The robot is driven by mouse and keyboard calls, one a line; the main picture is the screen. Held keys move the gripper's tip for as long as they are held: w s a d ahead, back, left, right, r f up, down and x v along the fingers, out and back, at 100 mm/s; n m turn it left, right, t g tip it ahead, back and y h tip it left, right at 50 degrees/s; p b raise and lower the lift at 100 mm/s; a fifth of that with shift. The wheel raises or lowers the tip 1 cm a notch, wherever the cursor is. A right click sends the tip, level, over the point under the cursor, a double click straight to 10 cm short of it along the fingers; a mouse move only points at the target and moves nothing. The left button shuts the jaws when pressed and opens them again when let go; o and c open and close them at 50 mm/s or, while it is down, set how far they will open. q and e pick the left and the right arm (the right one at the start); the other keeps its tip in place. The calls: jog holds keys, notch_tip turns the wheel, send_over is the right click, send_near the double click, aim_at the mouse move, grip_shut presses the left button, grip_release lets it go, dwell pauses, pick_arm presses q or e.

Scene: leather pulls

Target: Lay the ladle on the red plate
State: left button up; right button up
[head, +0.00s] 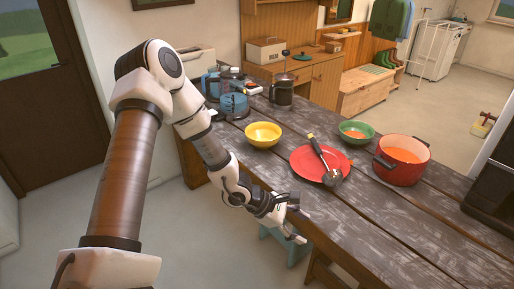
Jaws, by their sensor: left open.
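The red plate (304,168) lies on the dark wooden table. The ladle (322,156) lies across the plate, its dark handle with a yellow band toward the back and its metal bowl (332,178) toward the front right edge of the plate. My left gripper (297,222) is open and empty. It is in front of the plate, near the table's front edge, and apart from the ladle. My right gripper is not in view.
A yellow bowl (263,134) stands left of the plate. A green bowl (356,132) and a red pot (402,160) with orange contents stand to the right. A French press (282,92) stands at the back left. A blue stool (284,243) is below the table's front edge.

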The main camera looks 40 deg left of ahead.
pick_arm(q)
jog(key=s+a+f+m+g+y, duration=0.1)
jog(key=s+f+m+g+y, duration=0.3)
jog(key=s+f+m, duration=0.6)
jog(key=s+a+f+m+g+y, duration=0.1)
jog(key=s+f+m+g+y, duration=0.45)
jog(key=s, duration=0.75)
jog(key=d+m+t, duration=0.1)
jog(key=m, duration=0.1)
jog(key=s+d+f+m+t+h, duration=0.1)
jog(key=d+m, duration=0.1)
jog(key=d+f+m+t+h, duration=0.1)
jog(key=m, duration=0.1)
jog(key=shift+s+d+f+m, duration=0.15)
jog(key=shift+d+f+m, duration=0.05)
jog(key=shift+d+m, duration=0.15)
